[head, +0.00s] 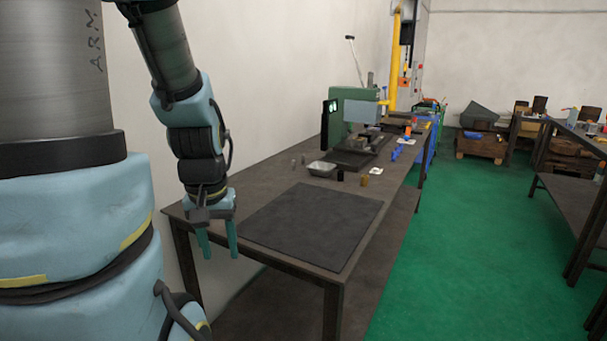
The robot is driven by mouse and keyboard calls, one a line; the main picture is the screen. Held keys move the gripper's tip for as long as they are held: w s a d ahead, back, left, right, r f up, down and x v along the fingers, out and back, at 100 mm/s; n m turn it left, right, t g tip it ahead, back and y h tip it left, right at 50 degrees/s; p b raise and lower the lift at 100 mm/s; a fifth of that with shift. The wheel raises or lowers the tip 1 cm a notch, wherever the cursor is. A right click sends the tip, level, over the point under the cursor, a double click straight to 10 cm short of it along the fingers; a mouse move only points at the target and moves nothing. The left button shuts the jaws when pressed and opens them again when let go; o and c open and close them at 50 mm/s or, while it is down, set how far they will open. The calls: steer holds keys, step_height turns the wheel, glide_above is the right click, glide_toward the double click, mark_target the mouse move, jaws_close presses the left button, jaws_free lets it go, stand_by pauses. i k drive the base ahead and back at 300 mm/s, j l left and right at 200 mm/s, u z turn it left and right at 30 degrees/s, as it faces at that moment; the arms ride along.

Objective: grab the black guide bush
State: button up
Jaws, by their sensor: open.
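A small black cylinder that looks like the black guide bush (340,175) stands upright on the dark table (284,172), just past the far edge of the black mat. My gripper (219,248) hangs at the table's near left corner with its two teal fingers pointing down. The fingers are apart with nothing between them. My gripper is well to the left of the bush and nearer to me, not touching it.
A brass-coloured cylinder (364,181) stands right of the bush, and a grey metal tray (321,169) is to its left. Small pale pieces (298,160) stand by the wall. A green machine (353,110) is behind. The black mat (312,222) is bare.

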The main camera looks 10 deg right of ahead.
mark_target(340, 176)
steer(key=l+u, duration=0.25)
steer(key=u, duration=0.2)
steer(key=l+u, duration=0.25)
steer(key=u, duration=0.2)
steer(key=k+l+u, duration=0.15)
steer(key=u, duration=0.3)
steer(key=k+l+u, duration=0.15)
steer(key=u, duration=0.3)
steer(key=k+l+u, duration=0.3)
steer(key=k+l, duration=0.3)
steer(key=l, duration=0.15)
steer(key=k+l+u, duration=0.3)
steer(key=k+l, duration=0.25)
steer(key=k, duration=0.15)
steer(key=k+l, duration=0.35)
steer(key=l, duration=0.15)
